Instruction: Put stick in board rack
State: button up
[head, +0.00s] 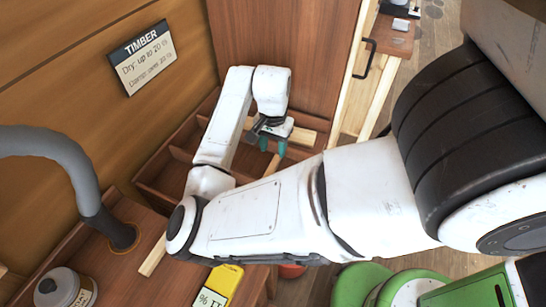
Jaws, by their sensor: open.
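The board rack (150,190) is a brown wooden frame with several compartments, left of centre in the head view and partly hidden by my arm. My gripper (273,146), with teal fingertips, is open over the right part of the rack, fingers pointing down. A pale wooden stick (303,136) lies behind the fingers at the rack's right side; my gripper hides part of it. I cannot tell whether the fingers touch it. Another pale stick (152,256) shows at lower left on the bench, its far part hidden by my arm.
A grey hose (60,150) enters the bench at left, near a lidded tin (62,288). A yellow meter (220,284) lies below my arm. A timber sign (143,58) hangs on the wall. Green rounded objects (362,285) stand at lower right.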

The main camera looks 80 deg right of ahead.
notch_tip(320, 180, up, 5)
jog(key=shift+f, duration=0.1)
